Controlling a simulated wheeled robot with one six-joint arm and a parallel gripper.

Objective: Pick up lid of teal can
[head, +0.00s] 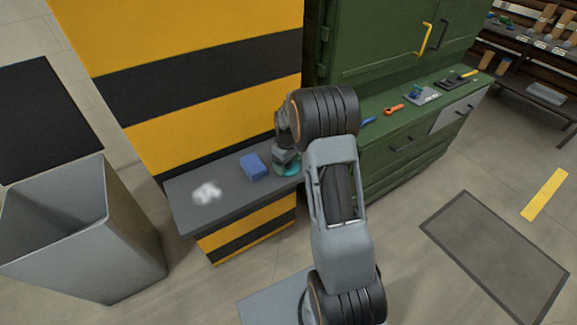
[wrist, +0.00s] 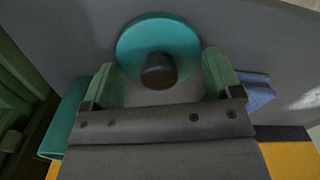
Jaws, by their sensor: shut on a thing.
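The teal lid (wrist: 135,42) is round with a dark knob (wrist: 158,70) and lies between the finger ends of my gripper (wrist: 160,68) in the wrist view. My gripper is shut on the lid, with its green-padded fingers at either side. Another teal thing (wrist: 68,115), perhaps the can, shows partly at the left, behind my gripper. In the head view a little teal (head: 289,169) shows under my gripper (head: 285,160) at the right end of the grey counter (head: 225,212). My arm hides much of that spot.
A blue block (head: 253,166) sits left of my gripper, and a white crumpled thing (head: 207,192) lies further left. A green cabinet (head: 385,50) with tools on its ledge stands to the right. A grey bin (head: 120,255) stands at the left on the floor.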

